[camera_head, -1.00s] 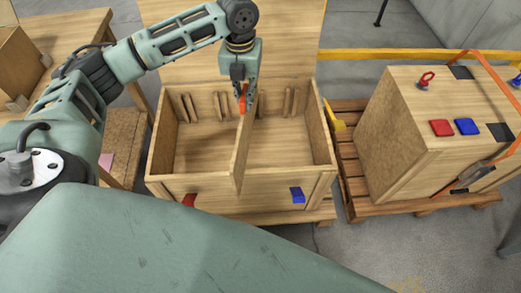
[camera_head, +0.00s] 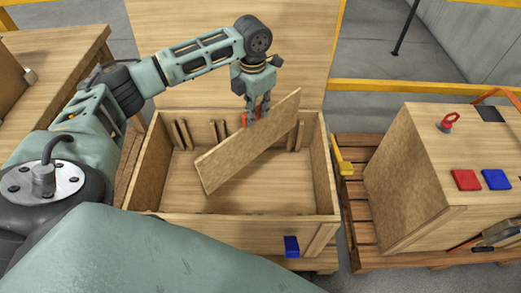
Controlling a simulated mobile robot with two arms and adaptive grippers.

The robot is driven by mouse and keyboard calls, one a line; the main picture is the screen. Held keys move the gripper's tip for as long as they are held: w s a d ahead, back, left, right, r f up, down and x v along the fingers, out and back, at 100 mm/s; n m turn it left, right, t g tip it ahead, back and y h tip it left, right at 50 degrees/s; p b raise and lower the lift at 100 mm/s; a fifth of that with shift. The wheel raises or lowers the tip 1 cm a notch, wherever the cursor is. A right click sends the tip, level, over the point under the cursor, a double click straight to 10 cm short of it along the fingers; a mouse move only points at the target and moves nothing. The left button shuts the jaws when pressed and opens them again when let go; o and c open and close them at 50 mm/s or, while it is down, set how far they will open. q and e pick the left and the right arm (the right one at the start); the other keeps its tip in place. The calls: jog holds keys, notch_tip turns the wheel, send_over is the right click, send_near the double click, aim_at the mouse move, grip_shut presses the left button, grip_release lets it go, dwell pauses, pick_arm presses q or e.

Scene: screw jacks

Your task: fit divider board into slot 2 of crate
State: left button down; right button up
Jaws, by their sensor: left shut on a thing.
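The divider board (camera_head: 245,150) is a flat wooden panel, seen slanting from lower left to upper right over the open wooden crate (camera_head: 250,228). My left gripper (camera_head: 252,114) is shut on the board's upper edge, by an orange-red piece (camera_head: 244,119). The board's right end reaches above the crate's back wall, and its lower left corner shows over the crate's inside. I cannot tell how far it is above the floor. Pairs of upright wooden strips (camera_head: 181,135) line the back wall; the board hides part of them. My right gripper is not in view.
A closed wooden box (camera_head: 415,175) stands on a pallet (camera_head: 350,205) at the right, with red (camera_head: 466,180) and blue (camera_head: 497,179) blocks on top. A blue clip (camera_head: 291,246) is on the crate's front. A yellow piece (camera_head: 342,161) sits at its right side.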

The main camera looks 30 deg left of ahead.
pick_arm(q)
jog(key=b, duration=0.8)
send_over(256, 156)
notch_tip(256, 156, down, 9)
jog(key=f+b, duration=0.5)
jog(key=shift+w+a, duration=0.25)
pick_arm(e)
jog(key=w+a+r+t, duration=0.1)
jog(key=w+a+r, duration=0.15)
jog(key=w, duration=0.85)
pick_arm(q)
jog(key=shift+f+b, duration=0.35)
jog(key=shift+f, duration=0.25)
notch_tip(256, 156, down, 4)
jog(key=shift+f+b, duration=0.1)
jog(key=shift+b, duration=0.35)
notch_tip(256, 156, down, 5)
jog(key=shift+r+b, duration=0.15)
jog(key=shift+b, duration=0.4)
jog(key=shift+f, duration=0.2)
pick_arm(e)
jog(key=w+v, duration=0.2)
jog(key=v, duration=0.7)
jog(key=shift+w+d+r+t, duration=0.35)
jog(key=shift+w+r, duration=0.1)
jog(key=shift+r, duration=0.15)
